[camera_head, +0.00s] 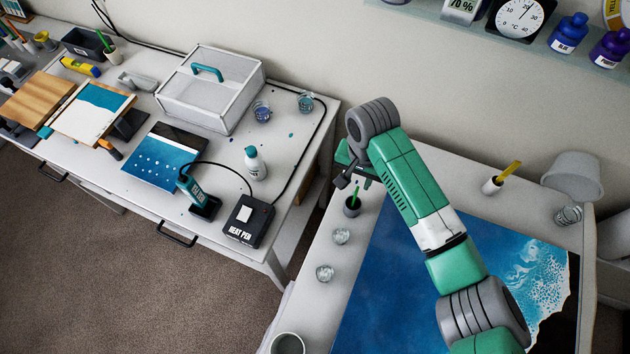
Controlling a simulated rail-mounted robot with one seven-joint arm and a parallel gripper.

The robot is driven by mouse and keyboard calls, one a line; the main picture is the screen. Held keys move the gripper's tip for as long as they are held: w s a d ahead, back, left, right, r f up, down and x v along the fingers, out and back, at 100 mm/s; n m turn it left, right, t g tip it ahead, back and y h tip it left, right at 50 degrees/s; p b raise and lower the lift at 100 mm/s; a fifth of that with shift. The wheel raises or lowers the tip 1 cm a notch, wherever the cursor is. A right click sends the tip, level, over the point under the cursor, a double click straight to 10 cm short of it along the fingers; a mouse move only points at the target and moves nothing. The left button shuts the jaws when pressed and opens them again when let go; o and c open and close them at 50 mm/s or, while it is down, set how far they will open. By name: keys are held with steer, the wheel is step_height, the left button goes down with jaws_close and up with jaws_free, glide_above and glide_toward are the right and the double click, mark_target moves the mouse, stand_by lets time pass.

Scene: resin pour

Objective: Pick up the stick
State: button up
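A thin green stick (356,194) stands slightly tilted in a small dark cup (352,208) near the left edge of the right-hand table. My gripper (354,182) is just above the cup, around the height of the stick's upper end. The stick's top is close to or behind the gripper's dark fingers. I cannot tell whether they touch it or how far apart they are.
Two clear cups (341,236) (325,273) and a grey cup (287,343) line the table's left edge. A large blue resin panel (400,290) lies beside them. A gap separates this table from the left workbench (200,225) with its heat pen box (249,221).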

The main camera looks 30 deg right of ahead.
mark_target(356, 195)
steer(key=shift+s+d+f, duration=0.1)
steer(key=shift+s+f, duration=0.1)
steer(key=shift+f, duration=0.1)
step_height(356, 195, down, 7)
steer(key=shift+s+f+p, duration=0.15)
steer(key=shift+p, duration=0.25)
jaws_close()
